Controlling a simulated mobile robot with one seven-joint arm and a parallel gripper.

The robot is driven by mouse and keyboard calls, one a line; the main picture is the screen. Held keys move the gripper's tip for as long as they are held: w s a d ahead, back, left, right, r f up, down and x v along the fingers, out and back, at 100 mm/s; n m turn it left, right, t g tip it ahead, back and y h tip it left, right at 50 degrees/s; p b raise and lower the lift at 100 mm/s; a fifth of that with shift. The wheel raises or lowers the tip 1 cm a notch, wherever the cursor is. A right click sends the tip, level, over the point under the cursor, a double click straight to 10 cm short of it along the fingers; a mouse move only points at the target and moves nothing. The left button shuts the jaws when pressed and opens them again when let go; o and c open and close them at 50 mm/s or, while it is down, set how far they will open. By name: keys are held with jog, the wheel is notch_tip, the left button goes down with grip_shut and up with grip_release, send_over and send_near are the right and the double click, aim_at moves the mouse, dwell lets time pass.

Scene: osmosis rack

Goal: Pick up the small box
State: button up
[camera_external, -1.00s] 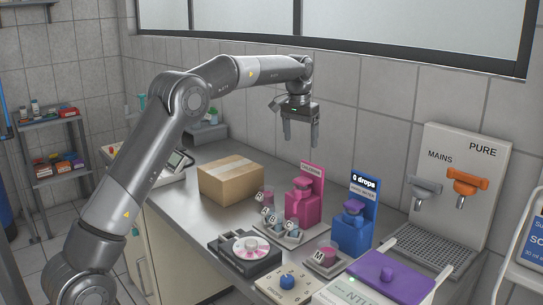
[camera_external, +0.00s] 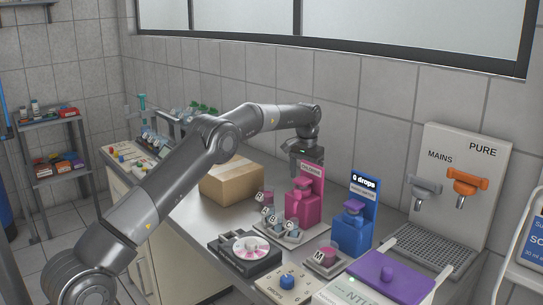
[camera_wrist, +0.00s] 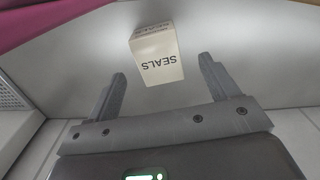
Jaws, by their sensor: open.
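A small pale box (camera_wrist: 158,55) marked "SEALS" stands on the grey counter in the wrist view, its lettering upside down. My gripper (camera_wrist: 162,72) is open, with one finger to the left of the box and one to the right. The fingers look apart from the box, with bare counter visible on both sides of it. I cannot see the small box in the external view.
A large cardboard box (camera_external: 232,182) stands left of the pink dispenser. The tiled wall (camera_external: 350,120) is close behind my gripper. Small jars (camera_external: 280,225) and a dark disc unit (camera_external: 245,250) are in front.

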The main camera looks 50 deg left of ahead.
notch_tip(320, 180, down, 5)
jog(key=shift+s+d+f, duration=0.1)
jog(key=shift+d+f, duration=0.05)
jog(key=c, duration=1.1)
